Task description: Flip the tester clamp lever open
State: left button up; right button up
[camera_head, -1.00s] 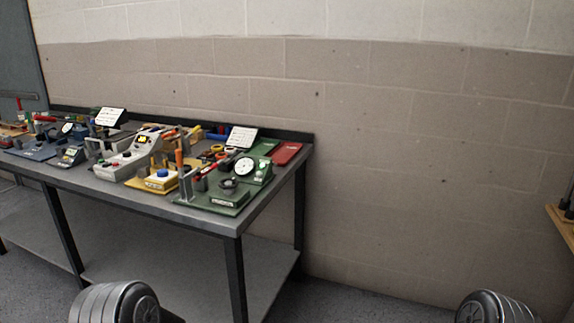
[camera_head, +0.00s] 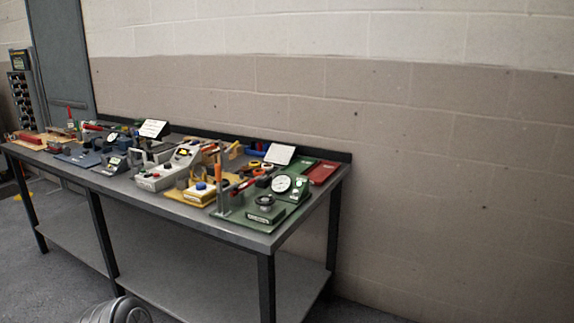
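Several small stations stand on a grey workbench (camera_head: 185,222). A white tester-like box (camera_head: 160,177) with a small yellow display sits near the middle. A yellow base (camera_head: 195,196) with a blue button is beside it. Neither gripper is in view; only a rounded arm part of mine shows at the bottom left.
A dark red plate (camera_head: 323,172) lies at the bench's back right corner. Small white cards (camera_head: 279,153) stand along the back. A block wall is behind the bench, and a grey door (camera_head: 62,60) is at the left. Floor to the bench's right and front looks clear.

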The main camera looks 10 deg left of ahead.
aim_at(218, 167)
jog(key=i+j, duration=1.2)
